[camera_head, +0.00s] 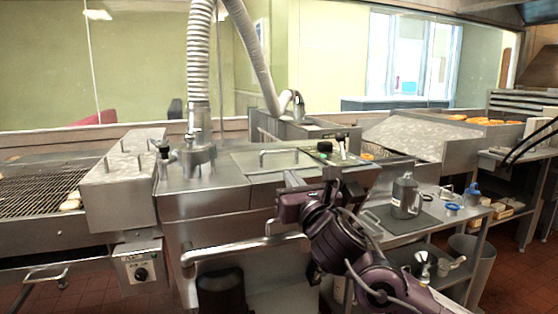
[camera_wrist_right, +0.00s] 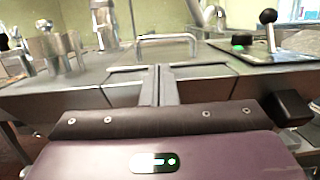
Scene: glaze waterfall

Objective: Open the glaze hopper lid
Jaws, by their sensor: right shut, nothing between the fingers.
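The glaze hopper lid (camera_head: 250,163) is a flat steel panel on top of the machine, lying closed. Its bar handle (camera_head: 278,151) stands up from it, and the handle also shows ahead in the right wrist view (camera_wrist_right: 168,36). My right gripper (camera_head: 291,179) is at the front edge of the machine top, short of the handle and apart from it. In the right wrist view its two fingers (camera_wrist_right: 158,72) are together with nothing between them. My purple wrist hides part of the machine's front. My left gripper is not in view.
A control panel (camera_wrist_right: 270,50) with a green button and black-knobbed lever is right of the handle. A ribbed hose (camera_head: 199,70) rises from a metal fitting left of the lid. A side table (camera_head: 425,225) with a grey jug (camera_head: 406,197) stands at the right.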

